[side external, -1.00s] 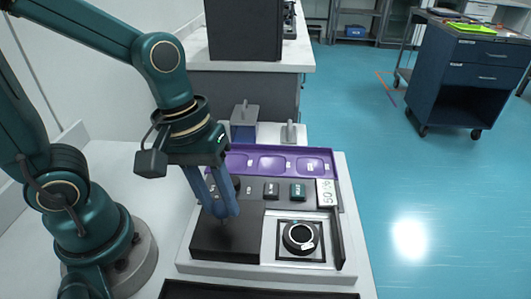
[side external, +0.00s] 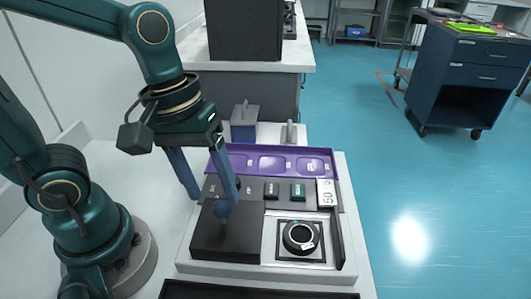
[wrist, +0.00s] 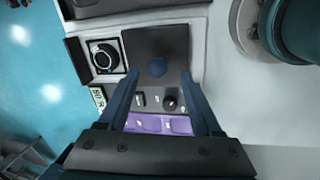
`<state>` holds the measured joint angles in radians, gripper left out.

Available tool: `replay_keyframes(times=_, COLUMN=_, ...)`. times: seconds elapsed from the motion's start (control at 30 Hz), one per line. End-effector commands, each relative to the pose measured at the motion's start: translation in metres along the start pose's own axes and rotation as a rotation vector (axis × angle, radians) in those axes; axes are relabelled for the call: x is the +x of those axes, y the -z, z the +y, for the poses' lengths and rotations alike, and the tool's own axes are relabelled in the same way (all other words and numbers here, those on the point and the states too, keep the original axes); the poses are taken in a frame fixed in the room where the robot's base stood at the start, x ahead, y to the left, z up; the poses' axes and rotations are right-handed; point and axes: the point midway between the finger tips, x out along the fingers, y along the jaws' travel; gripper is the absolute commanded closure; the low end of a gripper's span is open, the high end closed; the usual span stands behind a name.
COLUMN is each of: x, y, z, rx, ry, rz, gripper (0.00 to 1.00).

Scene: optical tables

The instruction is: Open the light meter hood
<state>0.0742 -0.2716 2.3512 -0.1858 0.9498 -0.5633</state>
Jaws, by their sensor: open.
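The hood (side external: 238,245), a dark square cover, lies flat at the left of a light grey instrument base and looks closed. It also shows at the centre of the wrist view (wrist: 170,38).
A black dial (side external: 300,237) sits right of the hood, beside an upright dark strip (side external: 336,240). Behind are small labelled blocks (side external: 298,191), a white "50" label (side external: 326,193) and a purple tray (side external: 310,163).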

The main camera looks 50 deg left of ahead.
Motion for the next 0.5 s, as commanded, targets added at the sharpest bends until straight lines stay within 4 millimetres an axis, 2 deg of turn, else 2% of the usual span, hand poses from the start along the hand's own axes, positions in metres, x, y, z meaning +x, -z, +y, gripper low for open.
replay_keyframes(times=0.2, x=-0.019, y=0.001, z=0.000, rx=-0.001, ry=0.000, rz=0.002, gripper=0.34)
replay_keyframes(times=0.5, x=-0.021, y=0.000, z=-0.001, rx=0.000, ry=0.002, rz=-0.001, gripper=0.34)
